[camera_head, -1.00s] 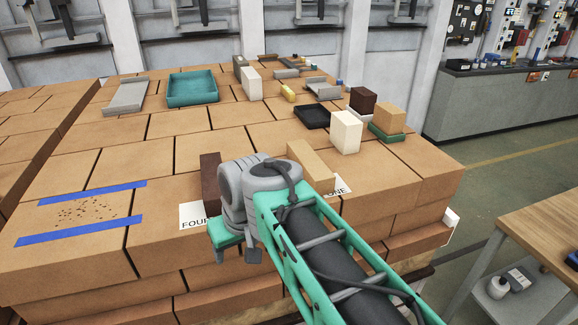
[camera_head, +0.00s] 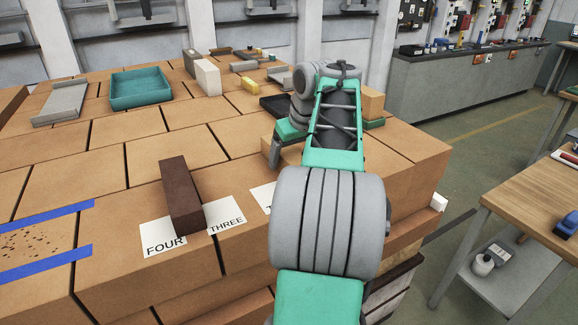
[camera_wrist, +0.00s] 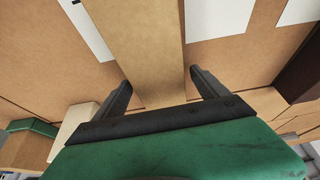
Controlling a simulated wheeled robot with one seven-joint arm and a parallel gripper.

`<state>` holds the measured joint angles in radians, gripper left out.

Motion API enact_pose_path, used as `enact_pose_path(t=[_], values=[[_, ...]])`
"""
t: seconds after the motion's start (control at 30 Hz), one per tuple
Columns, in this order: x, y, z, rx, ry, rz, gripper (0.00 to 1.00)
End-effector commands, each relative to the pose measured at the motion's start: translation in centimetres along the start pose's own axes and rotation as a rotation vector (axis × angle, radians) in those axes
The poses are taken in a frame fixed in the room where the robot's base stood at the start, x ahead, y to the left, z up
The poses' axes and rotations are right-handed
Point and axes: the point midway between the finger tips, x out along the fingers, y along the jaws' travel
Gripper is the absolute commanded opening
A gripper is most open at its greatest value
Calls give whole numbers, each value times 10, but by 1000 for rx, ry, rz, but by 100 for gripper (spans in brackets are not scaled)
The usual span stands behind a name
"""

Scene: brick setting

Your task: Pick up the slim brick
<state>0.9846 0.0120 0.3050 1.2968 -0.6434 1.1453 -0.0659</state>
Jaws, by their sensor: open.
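A long, narrow tan brick (camera_wrist: 142,45) lies between the fingers of my gripper (camera_wrist: 158,82) in the wrist view. The gripper is open, with one finger on each side of the brick; I cannot tell whether either touches it. In the head view my gripper (camera_head: 276,152) is over the right part of the brick stack, and my arm hides most of the tan brick. A dark brown narrow brick (camera_head: 180,195) lies to the left beside the FOUR label, and it shows at the right edge of the wrist view (camera_wrist: 300,72).
Paper labels FOUR (camera_head: 163,242) and THREE (camera_head: 226,215) lie near the front edge. A teal tray (camera_head: 140,90), a grey tray (camera_head: 62,104), a cream block (camera_head: 207,78) and a black tray (camera_head: 277,106) stand farther back. A wooden table (camera_head: 540,190) is at the right.

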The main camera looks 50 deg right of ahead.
Motion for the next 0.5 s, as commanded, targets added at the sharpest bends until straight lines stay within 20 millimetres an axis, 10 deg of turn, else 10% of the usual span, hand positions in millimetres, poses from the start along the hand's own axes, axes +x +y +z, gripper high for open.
enact_pose_path(t=[0.27, 0.5], values=[[6, -1, -1, -3, 1, 0, 84], [7, -2, -1, -4, 1, -1, 64]])
